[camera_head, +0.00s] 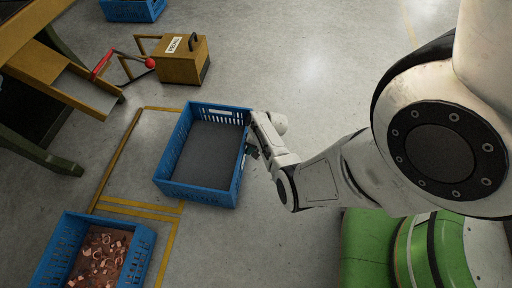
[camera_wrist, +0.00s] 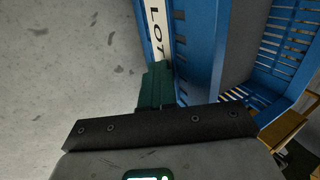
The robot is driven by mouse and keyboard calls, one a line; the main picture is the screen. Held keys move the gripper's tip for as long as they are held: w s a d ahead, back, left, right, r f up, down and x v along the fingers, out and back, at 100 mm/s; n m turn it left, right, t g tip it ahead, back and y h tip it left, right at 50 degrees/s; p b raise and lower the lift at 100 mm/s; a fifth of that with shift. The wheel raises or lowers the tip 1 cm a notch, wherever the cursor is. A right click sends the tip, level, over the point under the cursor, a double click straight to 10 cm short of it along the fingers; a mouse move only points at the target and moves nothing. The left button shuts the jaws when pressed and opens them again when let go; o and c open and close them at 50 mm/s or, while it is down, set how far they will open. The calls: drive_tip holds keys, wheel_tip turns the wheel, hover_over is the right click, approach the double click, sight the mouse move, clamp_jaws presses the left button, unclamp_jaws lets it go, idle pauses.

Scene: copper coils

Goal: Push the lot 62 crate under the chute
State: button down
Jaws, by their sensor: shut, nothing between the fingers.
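An empty blue crate (camera_head: 170,150) with slatted walls and a dark grey floor stands on the floor in the middle of the head view. In the wrist view, a white label (camera_wrist: 157,35) on the crate wall (camera_wrist: 181,60) shows "LOT"; the number is hidden. My gripper (camera_head: 252,152) is low at the crate's right side. Its dark green fingers (camera_wrist: 156,85) are shut and empty, right up against the labelled side; contact is hard to tell. A yellow chute-like tray (camera_head: 88,92) slopes down at upper left, apart from the crate.
A blue crate of copper pieces (camera_head: 62,250) stands at lower left. A yellow box (camera_head: 181,60) and a lever with a red ball (camera_head: 150,63) are beyond the empty crate. Another blue crate (camera_head: 132,10) is at the top. A yellow-brown rail (camera_head: 118,160) and yellow floor lines run left of the empty crate.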

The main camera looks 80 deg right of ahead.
drive_tip(key=shift+w+a, duration=0.35)
drive_tip(key=shift+w, duration=0.35)
drive_tip(key=shift+w+d+f+b, duration=0.1)
drive_tip(key=shift+w+d+b, duration=0.3)
drive_tip(key=shift+w, duration=0.45)
drive_tip(key=shift+w+d+r+b, duration=0.15)
drive_tip(key=shift+w+b, duration=0.3)
drive_tip(key=shift+w, duration=0.4)
drive_tip(key=shift+w+d+f+b, duration=0.15)
drive_tip(key=shift+w+d+b, duration=0.25)
drive_tip(key=shift+w, duration=0.45)
drive_tip(key=shift+w+d, duration=0.2)
drive_tip(key=shift+w, duration=0.6)
drive_tip(key=shift+w+d, duration=0.15)
drive_tip(key=shift+w, duration=0.6)
drive_tip(key=shift+w+a, duration=0.7)
drive_tip(key=shift+w, duration=0.6)
drive_tip(key=shift+w+a, duration=0.7)
drive_tip(key=shift+w, duration=0.55)
drive_tip(key=shift+w+a, duration=0.7)
drive_tip(key=shift+w, duration=0.6)
